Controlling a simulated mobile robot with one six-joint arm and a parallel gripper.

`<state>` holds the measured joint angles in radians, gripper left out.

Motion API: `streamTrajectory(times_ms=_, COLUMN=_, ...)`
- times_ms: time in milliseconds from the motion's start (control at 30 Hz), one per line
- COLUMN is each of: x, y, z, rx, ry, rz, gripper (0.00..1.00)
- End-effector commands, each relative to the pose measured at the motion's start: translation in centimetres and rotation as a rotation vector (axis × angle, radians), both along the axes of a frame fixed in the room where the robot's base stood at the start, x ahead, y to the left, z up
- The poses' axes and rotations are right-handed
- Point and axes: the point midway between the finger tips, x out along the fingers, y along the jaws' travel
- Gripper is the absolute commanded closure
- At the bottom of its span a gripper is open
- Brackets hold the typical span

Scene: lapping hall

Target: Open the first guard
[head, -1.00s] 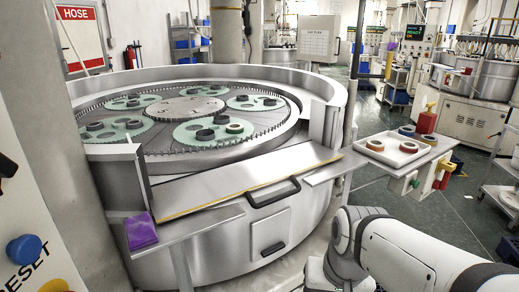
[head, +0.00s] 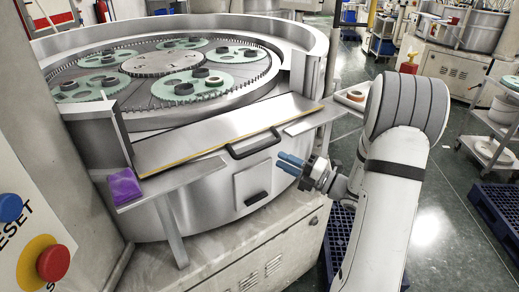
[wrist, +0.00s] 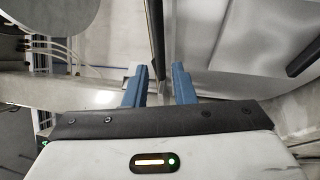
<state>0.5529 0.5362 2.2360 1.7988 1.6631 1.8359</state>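The guard (head: 215,132) is a flat silver panel with a yellow edge strip, lying slanted across the front opening of the round lapping machine. It looks closed. Its black bar handle (head: 254,146) sticks out from its front edge. My gripper (head: 285,162) is just right of and below the handle's right end, with blue fingers pointing left. In the wrist view the fingers of my gripper (wrist: 160,75) are apart and hold nothing. A dark bar (wrist: 157,40) runs ahead between them, probably the handle; I cannot tell whether they touch it.
A black pull (head: 256,198) sits on the machine's lower door. A red stop button (head: 53,262) and blue reset button (head: 9,208) stand at lower left. Blue pallets (head: 497,212) lie on the floor at right.

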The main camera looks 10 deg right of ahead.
Motion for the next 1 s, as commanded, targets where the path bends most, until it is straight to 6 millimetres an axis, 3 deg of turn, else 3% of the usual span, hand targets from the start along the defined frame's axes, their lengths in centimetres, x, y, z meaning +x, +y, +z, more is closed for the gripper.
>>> streamTrajectory(times_ms=133, x=0.9, y=-0.2, z=0.2, rx=0.028, ry=0.012, rz=-0.023, gripper=0.77)
streamTrajectory(times_ms=567, x=5.0, y=3.7, z=1.2, rx=0.022, ry=0.01, rz=-0.031, gripper=0.77)
streamTrajectory(times_ms=933, x=5.4, y=4.2, z=1.3, rx=0.022, ry=0.01, rz=-0.032, gripper=0.77)
streamTrajectory(times_ms=1000, x=5.4, y=4.1, z=1.3, rx=0.022, ry=0.01, rz=-0.032, gripper=0.82)
